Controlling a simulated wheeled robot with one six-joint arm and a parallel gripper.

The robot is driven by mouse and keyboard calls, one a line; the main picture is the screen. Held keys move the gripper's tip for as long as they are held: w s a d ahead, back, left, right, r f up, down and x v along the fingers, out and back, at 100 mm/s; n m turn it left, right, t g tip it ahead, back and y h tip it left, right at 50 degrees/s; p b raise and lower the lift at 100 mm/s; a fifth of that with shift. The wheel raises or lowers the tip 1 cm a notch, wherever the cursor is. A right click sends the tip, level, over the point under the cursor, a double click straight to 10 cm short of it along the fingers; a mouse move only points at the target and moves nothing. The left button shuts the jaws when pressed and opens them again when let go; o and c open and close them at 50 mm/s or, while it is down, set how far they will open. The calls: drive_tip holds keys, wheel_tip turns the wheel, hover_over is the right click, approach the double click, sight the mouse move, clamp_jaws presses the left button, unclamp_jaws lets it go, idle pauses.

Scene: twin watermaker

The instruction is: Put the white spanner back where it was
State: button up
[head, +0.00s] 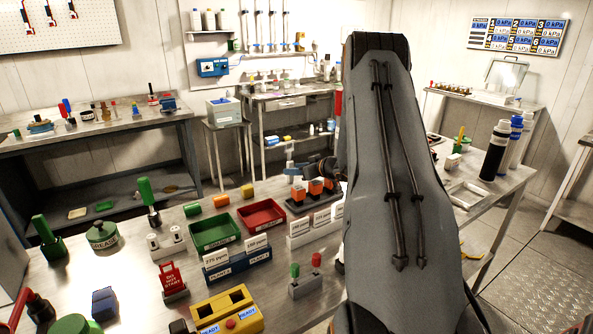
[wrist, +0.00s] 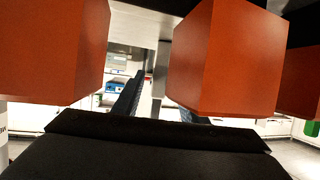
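I cannot make out a white spanner in either view. My gripper is mostly hidden behind my own arm in the head view; only a dark part of it shows beside the orange blocks (head: 315,187). In the wrist view my gripper (wrist: 160,108) shows a dark ribbed finger on the left and part of another on the right. They stand apart, with a pale gap and a grey upright between them; I cannot tell how far off the upright is. Large orange blocks (wrist: 222,58) fill the near view above the gripper on both sides.
The bench holds a green tray (head: 215,233), a red tray (head: 261,215), a blue labelled card holder (head: 237,262) and a yellow box with buttons (head: 228,312). White labelled blocks (head: 313,230) stand in front of the orange blocks.

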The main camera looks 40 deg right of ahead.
drive_tip(key=shift+r+p, duration=0.15)
drive_tip(key=shift+p, duration=0.15)
drive_tip(key=b+v, duration=0.2)
drive_tip(key=v, duration=0.5)
drive_tip(key=shift+s+b, duration=0.25)
drive_tip(key=shift+b, duration=0.15)
drive_tip(key=shift+r, duration=0.15)
